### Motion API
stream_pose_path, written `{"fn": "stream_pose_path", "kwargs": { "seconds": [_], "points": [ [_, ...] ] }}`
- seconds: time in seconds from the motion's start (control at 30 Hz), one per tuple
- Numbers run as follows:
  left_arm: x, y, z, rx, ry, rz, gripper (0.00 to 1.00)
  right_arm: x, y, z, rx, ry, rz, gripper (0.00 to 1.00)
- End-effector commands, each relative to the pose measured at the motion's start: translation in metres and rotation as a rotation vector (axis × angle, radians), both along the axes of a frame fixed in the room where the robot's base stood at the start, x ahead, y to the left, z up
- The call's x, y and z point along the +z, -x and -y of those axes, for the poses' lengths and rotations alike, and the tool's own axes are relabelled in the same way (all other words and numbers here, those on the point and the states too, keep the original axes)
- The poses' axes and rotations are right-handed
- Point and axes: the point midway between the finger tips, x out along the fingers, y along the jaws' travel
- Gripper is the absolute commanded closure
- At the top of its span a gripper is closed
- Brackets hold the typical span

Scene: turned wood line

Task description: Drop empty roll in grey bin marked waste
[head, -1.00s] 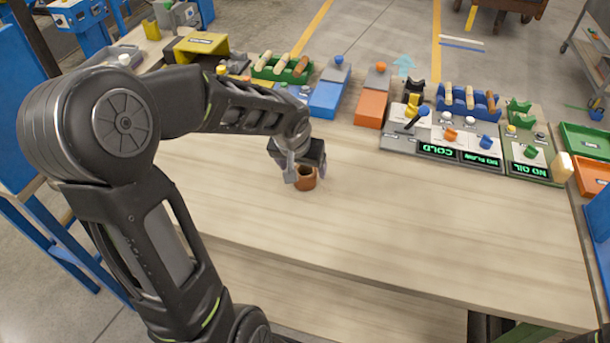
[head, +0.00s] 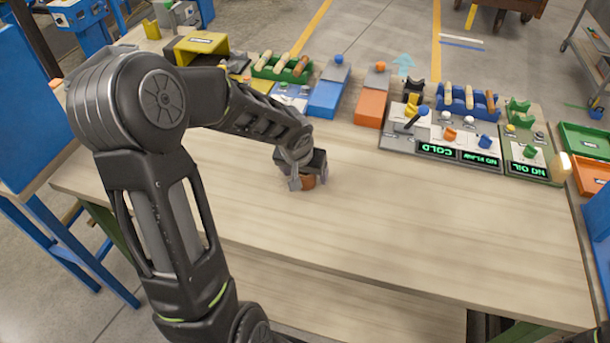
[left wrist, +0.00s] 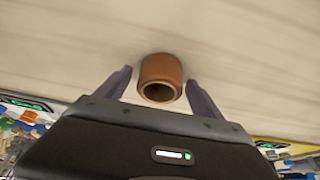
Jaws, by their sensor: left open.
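The empty roll (head: 308,182) is a short brown tube on the bare table top, partly hidden by my left gripper in the head view. In the left wrist view the roll (left wrist: 160,78) shows its dark hollow end. My left gripper (head: 305,184) is open, and its two fingers (left wrist: 160,92) stand on either side of the roll with gaps between. I cannot make out a grey bin marked waste in these views. My right gripper is not in view.
The table (head: 400,230) is clear in front and to the right of the roll. Along its back stand a blue block (head: 329,97), an orange block (head: 373,102), and a grey control panel (head: 440,150) with lit signs. Green (head: 585,140) and orange trays lie at the right.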

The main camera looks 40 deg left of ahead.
Motion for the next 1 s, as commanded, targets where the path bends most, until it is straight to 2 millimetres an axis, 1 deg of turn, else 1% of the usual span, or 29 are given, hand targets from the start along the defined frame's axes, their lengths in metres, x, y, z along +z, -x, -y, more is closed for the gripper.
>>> {"fn": "stream_pose_path", "kwargs": {
  "seconds": [0.3, 1.0],
  "points": [
    [0.0001, 0.0001, 0.0002, 0.000, 0.000, 0.000, 0.24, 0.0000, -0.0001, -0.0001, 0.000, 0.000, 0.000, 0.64],
    [0.0001, 0.0001, 0.0002, 0.000, 0.000, 0.000, 0.81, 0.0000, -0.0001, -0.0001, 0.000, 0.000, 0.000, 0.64]
  ]
}}
